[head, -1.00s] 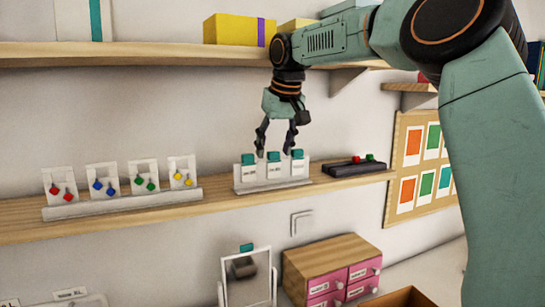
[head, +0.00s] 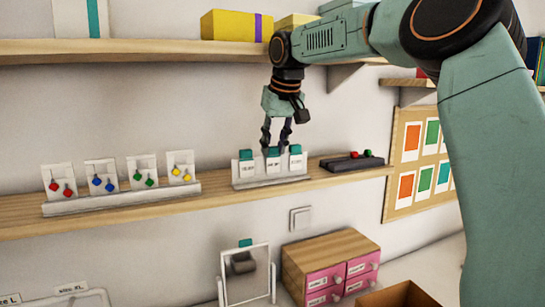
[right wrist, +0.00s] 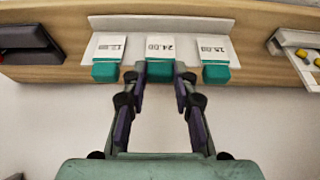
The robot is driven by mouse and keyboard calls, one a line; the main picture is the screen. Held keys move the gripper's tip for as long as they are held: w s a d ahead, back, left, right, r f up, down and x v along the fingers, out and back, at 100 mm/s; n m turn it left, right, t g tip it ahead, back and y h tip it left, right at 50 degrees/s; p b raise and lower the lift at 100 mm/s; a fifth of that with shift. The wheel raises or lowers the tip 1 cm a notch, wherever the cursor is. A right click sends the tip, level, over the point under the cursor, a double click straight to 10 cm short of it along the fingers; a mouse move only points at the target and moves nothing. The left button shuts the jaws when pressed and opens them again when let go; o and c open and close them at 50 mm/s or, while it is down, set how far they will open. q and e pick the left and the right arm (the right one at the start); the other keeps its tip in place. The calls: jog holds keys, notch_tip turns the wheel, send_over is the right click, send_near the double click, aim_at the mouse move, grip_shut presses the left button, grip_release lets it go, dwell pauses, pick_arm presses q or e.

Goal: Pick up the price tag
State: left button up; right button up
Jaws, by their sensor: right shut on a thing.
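Three white price tags with teal tops stand in a white holder (head: 262,183) on the lower shelf. My right gripper (head: 273,149) comes down from above and is shut on the middle price tag (head: 274,168). In the right wrist view, the fingertips (right wrist: 160,72) pinch its teal top from both sides, and its print, upside down, looks like 24.00. The tag still stands in the holder's row. The left tag (head: 247,169) and right tag (head: 296,163) stand close beside it, apart from the fingers. My left gripper is not in view.
Several earring cards stand in a rack (head: 122,199) to the left on the shelf (head: 215,196). A dark tray (head: 345,164) with small red and green pieces lies to the right. The upper shelf (head: 150,51) runs above, with a yellow box (head: 228,25).

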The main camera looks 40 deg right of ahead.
jog(key=shift+w, duration=0.25)
